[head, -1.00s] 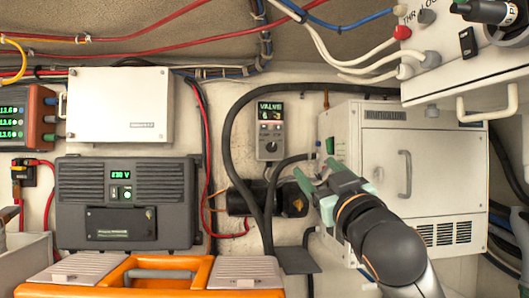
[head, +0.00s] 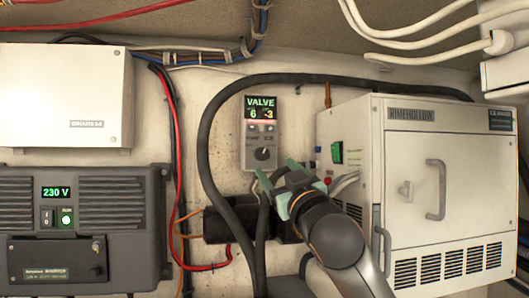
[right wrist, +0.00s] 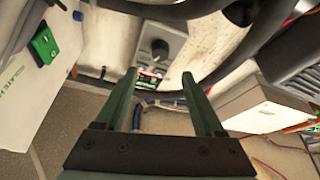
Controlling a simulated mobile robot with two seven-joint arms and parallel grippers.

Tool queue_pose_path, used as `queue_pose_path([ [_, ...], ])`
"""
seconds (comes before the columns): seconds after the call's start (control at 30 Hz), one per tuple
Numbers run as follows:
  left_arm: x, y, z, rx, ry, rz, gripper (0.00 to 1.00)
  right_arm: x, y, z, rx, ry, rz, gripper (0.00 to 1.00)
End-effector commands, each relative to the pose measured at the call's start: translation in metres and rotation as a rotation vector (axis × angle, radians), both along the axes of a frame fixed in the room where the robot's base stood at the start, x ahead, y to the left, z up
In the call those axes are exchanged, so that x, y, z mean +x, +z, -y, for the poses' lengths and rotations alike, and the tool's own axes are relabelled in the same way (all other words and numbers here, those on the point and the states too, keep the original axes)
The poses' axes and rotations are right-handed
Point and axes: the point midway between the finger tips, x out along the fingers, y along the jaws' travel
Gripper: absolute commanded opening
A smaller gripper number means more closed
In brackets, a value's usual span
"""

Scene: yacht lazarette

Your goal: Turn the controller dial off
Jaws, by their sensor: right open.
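The controller (head: 250,136) is a small grey box on the back wall, with a lit display reading "VALVE" above a dark round dial (head: 262,154). In the right wrist view the dial (right wrist: 160,48) appears ahead of the fingers, roughly centred between them, with the lit display (right wrist: 149,80) nearer the fingertips. My right gripper (head: 278,172) is open with green fingers, just below and to the right of the dial in the head view. Its fingers (right wrist: 159,74) have nothing between them and appear apart from the dial. My left gripper is not in view.
A white cabinet (head: 455,150) with a handle stands right of the controller. A thick black hose (head: 203,150) loops around the controller's left and top. A dark inverter (head: 85,225) and a white box (head: 60,95) are at left. Cables hang below the controller.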

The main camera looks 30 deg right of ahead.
Motion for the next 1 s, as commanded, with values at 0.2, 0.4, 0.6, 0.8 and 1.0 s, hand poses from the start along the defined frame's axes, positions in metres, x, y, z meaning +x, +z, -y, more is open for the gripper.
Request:
queue_pose_path([
  [0.2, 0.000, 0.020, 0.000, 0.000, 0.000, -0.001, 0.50, 0.039, 0.019, 0.005, 0.000, -0.001, -0.002, 0.70],
  [0.4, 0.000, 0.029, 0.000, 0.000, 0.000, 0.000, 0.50, 0.063, 0.028, 0.009, 0.001, -0.001, -0.001, 0.70],
  [0.6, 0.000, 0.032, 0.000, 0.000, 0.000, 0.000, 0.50, 0.074, 0.030, 0.010, 0.000, 0.000, 0.000, 0.70],
  [0.8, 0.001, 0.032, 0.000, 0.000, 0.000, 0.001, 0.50, 0.075, 0.030, 0.010, -0.001, 0.001, 0.001, 0.70],
  [1.0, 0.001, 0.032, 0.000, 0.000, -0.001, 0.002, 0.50, 0.074, 0.030, 0.010, 0.000, 0.000, 0.000, 0.58],
])
